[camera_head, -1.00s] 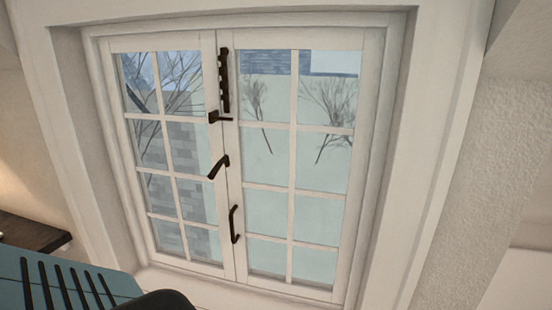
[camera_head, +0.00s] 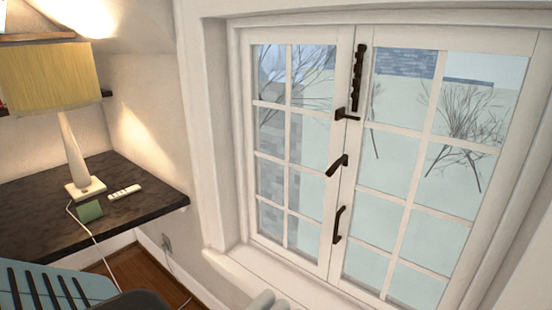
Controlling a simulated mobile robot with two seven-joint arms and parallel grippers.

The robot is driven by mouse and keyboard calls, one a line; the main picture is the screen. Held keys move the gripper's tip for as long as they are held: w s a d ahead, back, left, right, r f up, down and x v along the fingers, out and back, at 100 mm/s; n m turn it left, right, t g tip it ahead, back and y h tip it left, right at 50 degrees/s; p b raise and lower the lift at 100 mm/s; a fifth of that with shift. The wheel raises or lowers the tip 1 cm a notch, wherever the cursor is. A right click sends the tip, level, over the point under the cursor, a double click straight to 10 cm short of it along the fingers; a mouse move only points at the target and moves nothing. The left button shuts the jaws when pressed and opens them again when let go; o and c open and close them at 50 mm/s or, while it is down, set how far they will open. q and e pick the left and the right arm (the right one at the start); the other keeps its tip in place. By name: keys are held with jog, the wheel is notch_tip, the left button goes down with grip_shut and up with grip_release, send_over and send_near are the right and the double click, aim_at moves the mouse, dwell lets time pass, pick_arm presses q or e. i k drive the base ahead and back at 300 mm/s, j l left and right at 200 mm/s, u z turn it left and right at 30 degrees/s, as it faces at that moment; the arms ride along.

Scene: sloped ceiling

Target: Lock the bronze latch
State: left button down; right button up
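A white two-leaf window (camera_head: 345,170) fills the right half of the head view, and both leaves look closed. Dark bronze hardware runs down its middle. A long bar with several holes (camera_head: 358,75) stands upright near the top. A small latch piece (camera_head: 346,115) sits just below it. I cannot tell from here how the latch engages. Neither of my grippers is in view.
A dark shelf-table (camera_head: 140,195) at the left holds a lamp with a yellow shade (camera_head: 50,75), a white remote (camera_head: 125,191) and a small green block (camera_head: 89,211). The white windowsill (camera_head: 255,275) runs below the window. A wooden floor (camera_head: 135,272) shows between them.

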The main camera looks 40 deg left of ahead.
aim_at(344, 160)
jog(key=u, duration=0.85)
